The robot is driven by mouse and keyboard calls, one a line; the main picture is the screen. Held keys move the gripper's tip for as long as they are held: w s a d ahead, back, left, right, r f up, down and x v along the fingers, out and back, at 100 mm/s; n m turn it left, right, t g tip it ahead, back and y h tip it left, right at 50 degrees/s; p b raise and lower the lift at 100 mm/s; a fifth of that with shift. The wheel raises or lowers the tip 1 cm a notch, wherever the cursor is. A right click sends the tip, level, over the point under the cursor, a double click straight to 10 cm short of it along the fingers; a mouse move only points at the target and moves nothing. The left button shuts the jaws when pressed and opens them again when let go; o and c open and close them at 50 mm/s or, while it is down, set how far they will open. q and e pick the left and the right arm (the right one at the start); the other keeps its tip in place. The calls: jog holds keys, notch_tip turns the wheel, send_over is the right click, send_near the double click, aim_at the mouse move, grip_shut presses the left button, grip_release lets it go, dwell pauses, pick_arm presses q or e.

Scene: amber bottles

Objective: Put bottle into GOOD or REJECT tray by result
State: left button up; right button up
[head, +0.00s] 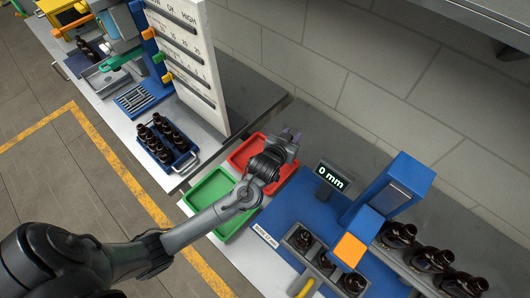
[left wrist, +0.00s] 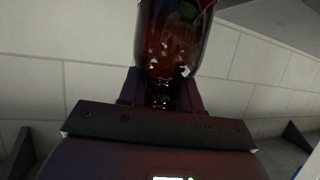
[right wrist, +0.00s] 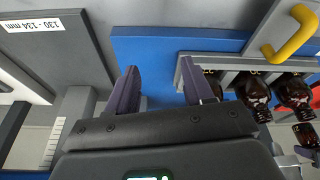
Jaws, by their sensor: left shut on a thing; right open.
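My left gripper (head: 289,136) is shut on an amber bottle (left wrist: 175,40), which fills the top middle of the left wrist view. In the head view the bottle is not clearly visible; the gripper appears over the back right part of the red tray (head: 236,159). The green tray (head: 198,191) lies in front of the red one, partly covered by my left arm. No bottle shows in the visible parts of either tray. My right gripper (right wrist: 158,80) is open and empty; it is outside the head view.
A display (head: 332,177) reads 0 mm beside a blue gauge (head: 400,184). A grey holder (head: 293,241) with bottles stands on the blue board (head: 285,206). More bottles (head: 433,258) stand at right. A blue crate (head: 183,165) of bottles and a tall white panel (head: 196,62) are at left.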

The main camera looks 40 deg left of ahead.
pick_arm(q)
jog(key=shift+s+a+f+p, duration=0.15)
jog(key=shift+s+a+f, duration=0.6)
jog(key=shift+a+f, duration=0.6)
jog(key=shift+s+a+f+p, duration=0.15)
jog(key=shift+s+a+f, duration=0.7)
jog(key=shift+f, duration=0.75)
jog(key=shift+s+a+f+p, duration=0.15)
jog(key=shift+s+a+f, duration=0.5)
jog(key=shift+a+f, duration=0.7)
jog(key=shift+d+f, duration=0.15)
jog(key=shift+f, duration=0.05)
jog(key=o, duration=1.1)
